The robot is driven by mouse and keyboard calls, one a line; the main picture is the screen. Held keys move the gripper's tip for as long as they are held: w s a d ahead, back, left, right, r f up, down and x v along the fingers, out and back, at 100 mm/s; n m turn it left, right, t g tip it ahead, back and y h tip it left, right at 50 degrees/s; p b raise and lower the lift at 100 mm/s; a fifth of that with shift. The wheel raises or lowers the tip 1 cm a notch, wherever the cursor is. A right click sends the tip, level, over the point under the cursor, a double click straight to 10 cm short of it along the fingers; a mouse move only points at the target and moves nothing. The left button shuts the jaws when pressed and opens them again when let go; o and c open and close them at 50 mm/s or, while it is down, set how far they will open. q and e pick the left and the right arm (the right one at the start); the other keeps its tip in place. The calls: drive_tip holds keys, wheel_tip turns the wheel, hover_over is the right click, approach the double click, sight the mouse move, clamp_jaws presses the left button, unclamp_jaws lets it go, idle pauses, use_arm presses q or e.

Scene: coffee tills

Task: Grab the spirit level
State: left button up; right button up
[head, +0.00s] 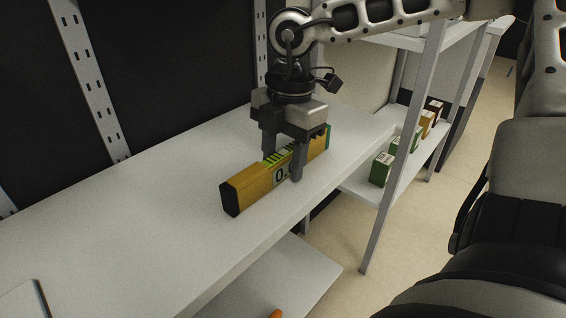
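A yellow spirit level (256,187) with a black near end stands on its long edge on the white shelf (130,215), running from lower left to upper right. Its front face has dark digits, partly hidden by a finger. My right gripper (283,168) points down over the middle of the level. One finger is in front of it and the other is behind it, its tip hidden by the level. The fingers look spread a little wider than the level, though contact is hard to judge. My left gripper is not in view.
Several small boxes, among them a green one (381,169), stand on a lower rack to the right. A metal post (395,190) rises beside the shelf's right end. A dark back panel stands behind. The shelf's left part is mostly clear.

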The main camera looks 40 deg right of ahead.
clamp_jaws()
drive_tip(key=shift+r, duration=0.15)
